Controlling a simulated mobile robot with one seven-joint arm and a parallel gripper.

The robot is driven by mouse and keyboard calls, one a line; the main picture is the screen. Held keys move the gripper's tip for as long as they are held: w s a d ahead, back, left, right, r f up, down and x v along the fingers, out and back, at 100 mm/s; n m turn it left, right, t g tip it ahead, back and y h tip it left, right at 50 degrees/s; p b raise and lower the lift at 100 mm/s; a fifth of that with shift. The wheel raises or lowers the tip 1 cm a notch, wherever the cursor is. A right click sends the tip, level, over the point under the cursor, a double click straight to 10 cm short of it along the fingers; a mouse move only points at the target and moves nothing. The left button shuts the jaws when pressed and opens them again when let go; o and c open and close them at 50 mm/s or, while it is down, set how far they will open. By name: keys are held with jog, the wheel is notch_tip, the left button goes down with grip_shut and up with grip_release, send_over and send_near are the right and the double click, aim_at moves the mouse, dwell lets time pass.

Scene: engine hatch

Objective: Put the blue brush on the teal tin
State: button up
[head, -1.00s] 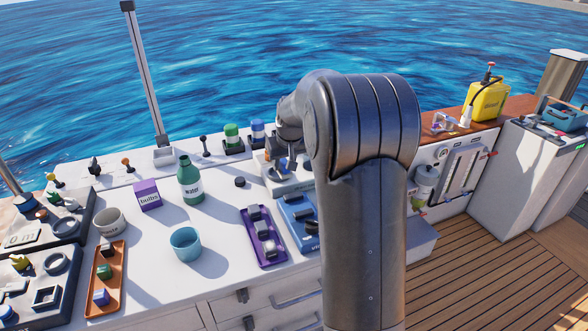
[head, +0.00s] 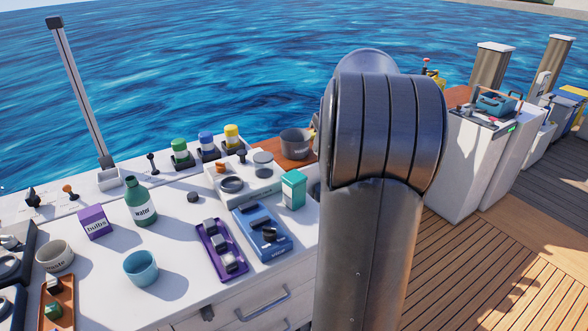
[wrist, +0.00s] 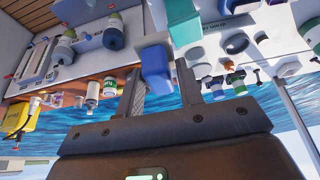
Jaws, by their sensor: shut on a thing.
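A blue block-like piece (wrist: 157,62), which I take to be the blue brush, sits between the fingers of my gripper (wrist: 160,82) in the wrist view. My gripper is shut on it. A teal box-shaped tin (head: 293,189) with a white label stands on the white counter, left of my arm in the head view. A teal shape, likely the same tin, shows beyond the brush in the wrist view (wrist: 183,20); whether they touch is unclear. In the head view my arm hides my gripper and the brush.
A blue tray (head: 262,233) and a purple tray (head: 222,249) hold dark and grey pieces in front of the tin. A light-blue cup (head: 141,268), green bottle (head: 140,202) and purple box (head: 95,222) stand left. A grey pot (head: 296,143) is behind.

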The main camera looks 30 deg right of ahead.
jog(key=w+a+f, duration=0.1)
jog(key=w, duration=0.1)
jog(key=w+a+f, duration=0.2)
jog(key=w, duration=0.1)
jog(key=w+a+f, duration=0.2)
jog(key=shift+w+a+f, duration=0.1)
jog(key=shift+w+f, duration=0.1)
jog(key=shift+w, duration=0.05)
jog(key=shift+f, duration=2.05)
jog(key=o, duration=1)
jog(key=shift+f, duration=0.1)
